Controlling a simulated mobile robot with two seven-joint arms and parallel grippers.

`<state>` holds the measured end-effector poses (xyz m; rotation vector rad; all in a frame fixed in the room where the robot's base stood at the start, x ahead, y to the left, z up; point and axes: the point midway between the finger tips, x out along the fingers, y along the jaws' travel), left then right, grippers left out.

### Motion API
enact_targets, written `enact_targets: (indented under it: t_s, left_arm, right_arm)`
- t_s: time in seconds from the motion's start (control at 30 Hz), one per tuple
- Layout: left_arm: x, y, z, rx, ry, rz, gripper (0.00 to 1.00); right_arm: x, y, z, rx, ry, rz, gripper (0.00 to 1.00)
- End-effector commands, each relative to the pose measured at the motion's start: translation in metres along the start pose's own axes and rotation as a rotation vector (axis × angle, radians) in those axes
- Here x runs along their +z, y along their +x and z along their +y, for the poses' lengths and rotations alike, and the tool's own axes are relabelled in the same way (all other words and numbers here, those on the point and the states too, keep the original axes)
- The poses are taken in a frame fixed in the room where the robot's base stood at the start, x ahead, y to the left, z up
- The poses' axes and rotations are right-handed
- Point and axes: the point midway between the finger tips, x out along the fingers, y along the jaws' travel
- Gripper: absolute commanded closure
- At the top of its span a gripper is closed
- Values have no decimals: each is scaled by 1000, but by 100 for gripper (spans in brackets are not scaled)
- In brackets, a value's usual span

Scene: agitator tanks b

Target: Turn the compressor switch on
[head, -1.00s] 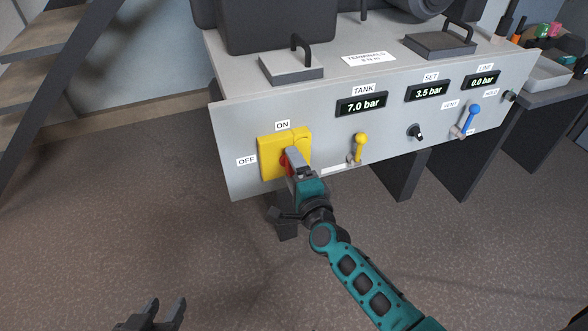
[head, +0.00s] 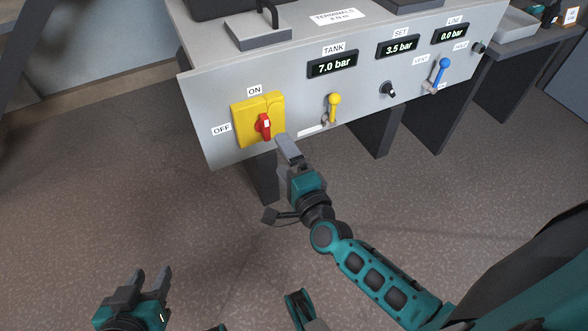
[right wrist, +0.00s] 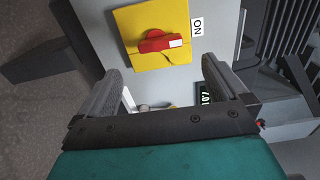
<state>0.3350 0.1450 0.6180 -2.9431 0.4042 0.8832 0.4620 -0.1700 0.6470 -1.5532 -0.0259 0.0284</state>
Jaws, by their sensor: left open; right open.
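The compressor switch is a red rotary handle (head: 264,127) on a yellow plate (head: 243,124) at the panel's lower left. The handle stands about upright, towards the ON label (head: 254,90); the OFF label (head: 221,129) is to the left. In the right wrist view the red handle (right wrist: 158,41) lies crosswise, its white mark towards the ON label (right wrist: 197,26). My right gripper (head: 286,143) is just below and right of the switch, apart from it. Its fingers (right wrist: 158,74) are open and empty. My left gripper (head: 152,276) is open and empty, low at the left.
The grey panel also carries a yellow lever (head: 334,107), a black knob (head: 388,89) and a blue lever (head: 441,73). The TANK display (head: 332,66) reads 7.0 bar, SET 3.5, LINE 0.0. Open floor lies in front of the panel.

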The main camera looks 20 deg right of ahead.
Motion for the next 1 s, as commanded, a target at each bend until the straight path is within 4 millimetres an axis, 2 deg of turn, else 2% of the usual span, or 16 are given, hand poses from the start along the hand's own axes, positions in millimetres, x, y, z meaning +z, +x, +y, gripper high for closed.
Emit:
enact_targets:
  t_s: [0.1,0.3,0.87,1.0]
  left_arm:
    - [2,-1,-1,-2,1,-7,57]
    - [5,-2,-1,-3,2,-11,57]
    - [5,-3,-2,-3,2,-12,57]
    - [4,-3,-2,-3,1,-12,57]
  right_arm:
    - [0,-23,-1,2,-2,-1,0]
    - [0,-42,0,-1,-1,0,0]
    - [0,-45,0,-1,0,0,0]
    - [7,-48,-1,11,-76,-40,0]
